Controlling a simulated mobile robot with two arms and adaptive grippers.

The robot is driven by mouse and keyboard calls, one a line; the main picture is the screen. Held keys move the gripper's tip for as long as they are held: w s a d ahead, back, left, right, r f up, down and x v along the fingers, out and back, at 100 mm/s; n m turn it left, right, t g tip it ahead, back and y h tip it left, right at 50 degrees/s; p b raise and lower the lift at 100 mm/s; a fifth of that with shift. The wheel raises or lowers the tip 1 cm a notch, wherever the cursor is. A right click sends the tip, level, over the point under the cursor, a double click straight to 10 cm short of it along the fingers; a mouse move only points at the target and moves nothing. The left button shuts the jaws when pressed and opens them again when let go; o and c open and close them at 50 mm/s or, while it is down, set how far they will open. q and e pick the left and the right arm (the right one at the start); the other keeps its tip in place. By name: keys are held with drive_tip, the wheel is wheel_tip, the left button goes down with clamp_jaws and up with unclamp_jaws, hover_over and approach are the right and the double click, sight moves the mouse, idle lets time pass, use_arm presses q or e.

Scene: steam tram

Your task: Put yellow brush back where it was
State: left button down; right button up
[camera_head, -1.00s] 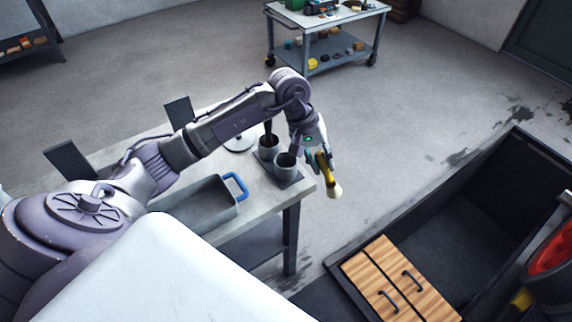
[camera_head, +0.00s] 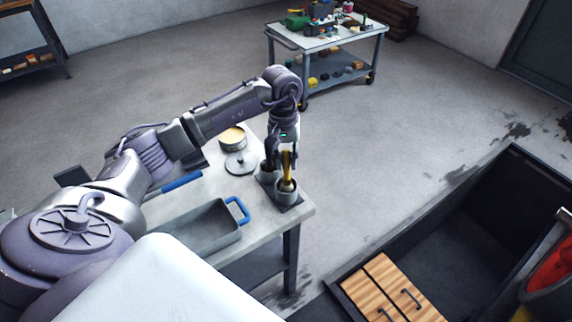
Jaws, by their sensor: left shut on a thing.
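The yellow brush (camera_head: 287,170) is upright in the front grey cup (camera_head: 287,193), with its pale bristle end down at the cup's mouth. My left gripper (camera_head: 287,152) is above the cup and shut on the upper part of the brush. Whether the brush touches the cup's bottom is hidden. A second grey cup (camera_head: 265,176) with a dark item in it stands just behind and to the left. Both cups stand on a dark base plate (camera_head: 292,208) near the table's right corner. My right gripper is not in view.
The table (camera_head: 262,228) also holds a grey tray with a blue handle (camera_head: 205,228), a round lid (camera_head: 240,163) and an open tin (camera_head: 232,138). A dark pit with wooden boards (camera_head: 385,290) lies at the lower right. A cart (camera_head: 330,42) stands at the back.

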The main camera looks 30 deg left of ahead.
use_arm(q)
wheel_tip(320, 180, down, 3)
drive_tip(key=shift+r+p, duration=0.1)
drive_tip(key=shift+p, duration=0.25)
drive_tip(key=c, duration=0.9)
unclamp_jaws()
drive_tip(key=shift+c, duration=0.2)
drive_tip(key=r+b, duration=0.1)
drive_tip(key=r, duration=0.2)
drive_tip(key=r+b, duration=0.1)
drive_tip(key=r, duration=0.3)
drive_tip(key=a+r+b, duration=0.1)
drive_tip(key=r, duration=0.2)
drive_tip(key=shift+w+r+b, duration=0.3)
drive_tip(key=shift+r, duration=0.65)
